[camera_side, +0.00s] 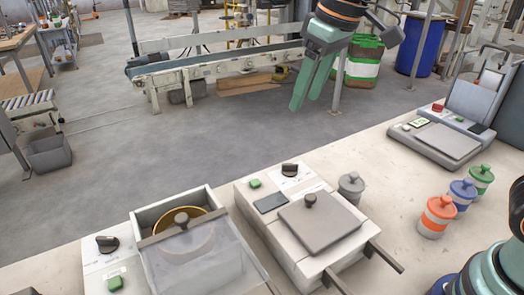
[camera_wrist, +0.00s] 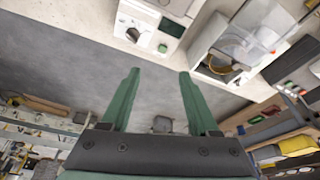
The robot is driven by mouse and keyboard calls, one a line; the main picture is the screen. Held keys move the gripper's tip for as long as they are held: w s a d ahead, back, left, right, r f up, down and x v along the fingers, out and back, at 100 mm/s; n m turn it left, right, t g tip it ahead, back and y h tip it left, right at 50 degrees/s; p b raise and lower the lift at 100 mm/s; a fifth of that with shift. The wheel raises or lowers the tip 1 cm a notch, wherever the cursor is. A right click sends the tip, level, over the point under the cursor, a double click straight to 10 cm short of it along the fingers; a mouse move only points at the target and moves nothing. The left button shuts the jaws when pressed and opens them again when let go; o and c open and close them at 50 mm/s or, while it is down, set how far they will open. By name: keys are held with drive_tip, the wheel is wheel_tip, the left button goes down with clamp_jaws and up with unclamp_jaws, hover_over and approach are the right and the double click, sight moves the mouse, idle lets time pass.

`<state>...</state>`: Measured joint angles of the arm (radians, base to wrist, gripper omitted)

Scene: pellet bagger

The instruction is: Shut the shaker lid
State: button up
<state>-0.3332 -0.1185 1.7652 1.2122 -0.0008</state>
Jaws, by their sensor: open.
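The shaker (camera_side: 139,220) is a pale open-topped box at the lower left, with a yellow ring-shaped sieve (camera_side: 176,216) inside. Its clear lid (camera_side: 215,262) has a brown edge bar with a dark knob. The lid stands off the far part of the box, leaving the ring partly uncovered; I cannot tell its exact tilt. In the wrist view the lid (camera_wrist: 262,22) and ring (camera_wrist: 219,64) show at the upper right. My green gripper (camera_side: 306,104) hangs high, beyond the bench and well clear of the lid. In the wrist view its fingers (camera_wrist: 158,73) are apart, with nothing between them.
Right of the shaker stands a machine with a grey knobbed plate (camera_side: 320,226) and two projecting rails (camera_side: 384,258). A small grey jar (camera_side: 351,188), several coloured jars (camera_side: 438,215) and a scale (camera_side: 447,140) stand farther right. A conveyor (camera_side: 215,64) stands beyond open floor.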

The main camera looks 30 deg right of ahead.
drive_tip(key=m+g+h, duration=0.1)
drive_tip(key=m+g, duration=0.2)
drive_tip(key=m, duration=0.4)
hover_over(182, 216)
wheel_tip(182, 216, down, 5)
wheel_tip(182, 216, down, 12)
drive_tip(key=shift+s+a+f, duration=0.1)
clamp_jaws()
idle(1.1)
